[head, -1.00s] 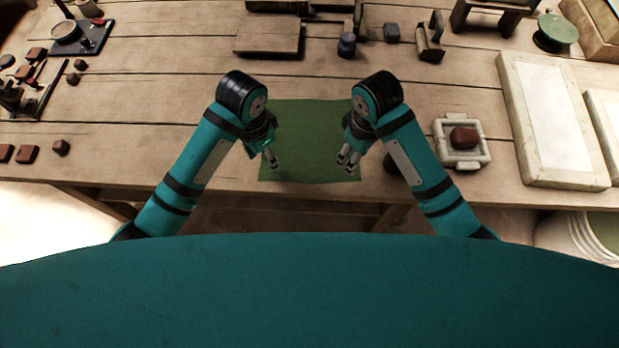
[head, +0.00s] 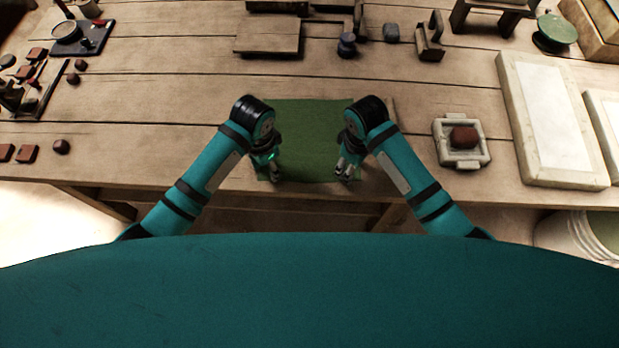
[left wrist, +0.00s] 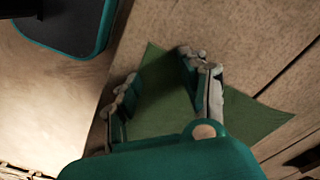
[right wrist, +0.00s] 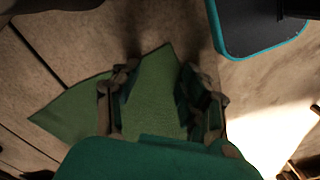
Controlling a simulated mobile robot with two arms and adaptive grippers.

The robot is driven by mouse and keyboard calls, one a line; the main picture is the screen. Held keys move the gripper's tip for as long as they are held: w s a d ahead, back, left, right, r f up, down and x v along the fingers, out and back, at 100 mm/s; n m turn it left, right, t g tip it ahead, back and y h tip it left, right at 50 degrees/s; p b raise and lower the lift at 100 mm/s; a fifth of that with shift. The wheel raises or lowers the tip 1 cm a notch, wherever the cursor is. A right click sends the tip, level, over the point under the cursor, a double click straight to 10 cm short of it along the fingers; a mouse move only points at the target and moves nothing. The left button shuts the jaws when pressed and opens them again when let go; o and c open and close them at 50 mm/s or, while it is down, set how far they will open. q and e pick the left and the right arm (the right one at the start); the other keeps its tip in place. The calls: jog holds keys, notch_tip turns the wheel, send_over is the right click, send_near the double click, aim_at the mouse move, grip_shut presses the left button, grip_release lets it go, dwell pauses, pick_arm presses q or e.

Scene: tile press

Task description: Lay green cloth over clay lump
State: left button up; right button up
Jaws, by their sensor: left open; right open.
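A green cloth (head: 312,135) lies flat on the wooden table near its front edge. It also shows below the fingers in the left wrist view (left wrist: 165,100) and the right wrist view (right wrist: 155,100). My left gripper (head: 274,172) is open above the cloth's near left corner. My right gripper (head: 345,170) is open above its near right corner. I cannot tell whether the fingertips touch the cloth. A reddish-brown clay lump (head: 464,137) sits in a pale square mould (head: 444,154) to the right of the cloth, uncovered.
A large white slab (head: 553,120) lies right of the mould. Brown clay pieces (head: 26,153) and tools are at the left. A wooden board (head: 268,38) and small blocks stand behind the cloth. A bucket (head: 575,235) stands below the table's right front.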

pick_arm(q)
jog(key=shift+f, duration=0.15)
pick_arm(e)
jog(key=shift+f, duration=0.15)
pick_arm(q)
jog(key=c, duration=0.6)
pick_arm(e)
jog(key=c, duration=0.6)
pick_arm(q)
jog(key=shift+s, duration=0.1)
grip_shut()
pick_arm(e)
jog(key=shift+s+f, duration=0.1)
grip_shut()
pick_arm(q)
jog(key=shift+f, duration=0.1)
pick_arm(e)
jog(key=shift+d, duration=0.1)
pick_arm(q)
jog(key=shift+a, duration=0.15)
